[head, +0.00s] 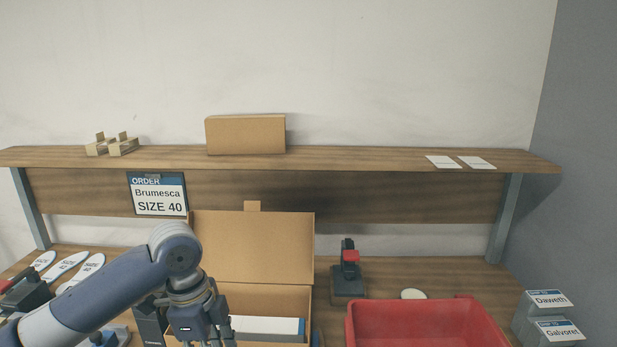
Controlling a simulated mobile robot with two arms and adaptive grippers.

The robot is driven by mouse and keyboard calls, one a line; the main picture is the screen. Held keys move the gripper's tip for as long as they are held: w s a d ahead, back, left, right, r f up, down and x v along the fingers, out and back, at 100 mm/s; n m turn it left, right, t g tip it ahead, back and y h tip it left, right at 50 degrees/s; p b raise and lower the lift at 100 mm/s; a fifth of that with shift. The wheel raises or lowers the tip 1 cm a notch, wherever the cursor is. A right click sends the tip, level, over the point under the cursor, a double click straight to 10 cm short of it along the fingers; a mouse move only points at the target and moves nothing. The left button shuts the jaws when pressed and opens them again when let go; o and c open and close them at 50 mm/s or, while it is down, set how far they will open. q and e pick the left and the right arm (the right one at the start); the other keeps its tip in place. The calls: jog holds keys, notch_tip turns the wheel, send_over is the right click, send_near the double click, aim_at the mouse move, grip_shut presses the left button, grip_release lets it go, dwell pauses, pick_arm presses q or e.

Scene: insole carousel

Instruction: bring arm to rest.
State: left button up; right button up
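My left arm comes in from the lower left. Its gripper (203,335) points down in front of an open cardboard box (252,245) at the bottom middle. The fingertips are cut off or hidden at the frame's lower edge, so I cannot see whether it is open or holds anything. A white, blue-edged item (268,326) lies in the box. My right arm and gripper are not in view.
Size-marked insoles (62,264) lie at the left. A black and red device (348,270) and a red bin (428,320) stand right of the box. A wooden shelf (350,160) spans the back, with an order card (158,195) below it.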

pick_arm(q)
jog(key=s+d+f+n+t+h, duration=0.25)
jog(key=s+d+f+n, duration=0.5)
jog(key=f, duration=0.75)
jog(key=s+a+f+n+y, duration=0.2)
jog(key=s+a+f+n, duration=0.1)
jog(key=s+a+n, duration=0.4)
jog(key=s+a+f+n+y, duration=0.2)
jog(key=s+a+f, duration=0.25)
jog(key=s, duration=0.35)
notch_tip(320, 180, down, 26)
jog(key=s, duration=0.2)
jog(key=s+a+f+g+b, duration=0.1)
jog(key=s+a+f, duration=0.2)
jog(key=s+f, duration=1.2)
jog(key=shift+s+f, duration=0.25)
jog(key=shift+s, duration=0.65)
